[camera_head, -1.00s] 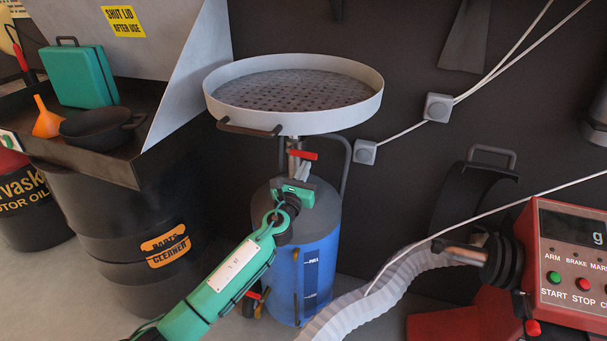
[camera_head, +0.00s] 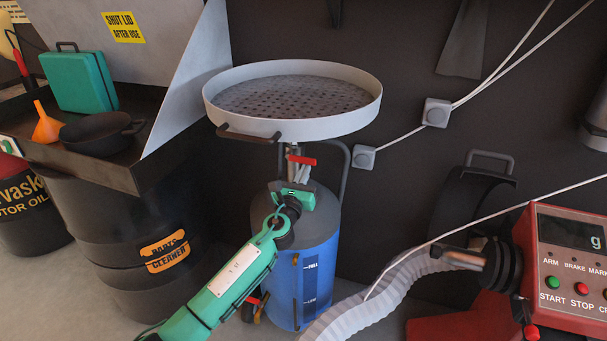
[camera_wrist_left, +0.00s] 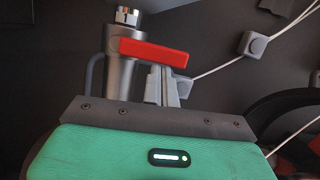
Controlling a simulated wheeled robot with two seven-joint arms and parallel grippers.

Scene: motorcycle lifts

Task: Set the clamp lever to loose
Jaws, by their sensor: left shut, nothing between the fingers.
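The clamp lever (camera_head: 303,160) is a short red bar on the post under the round drain pan (camera_head: 345,124). In the left wrist view the lever (camera_wrist_left: 153,52) sticks out to the right from the grey post (camera_wrist_left: 118,80). My left gripper (camera_head: 293,176) is just below the lever. In the left wrist view its grey fingers (camera_wrist_left: 164,82) are together and empty, with their tips at the lever's lower edge. I cannot tell whether they touch it. My right gripper is not in view.
The blue and grey drainer tank (camera_head: 318,263) stands beneath the pan, with a bent handle (camera_head: 345,170) behind the post. A parts-cleaner drum (camera_head: 115,245) is at left. A red console (camera_head: 568,265) and a pale corrugated hose (camera_head: 375,298) are at right.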

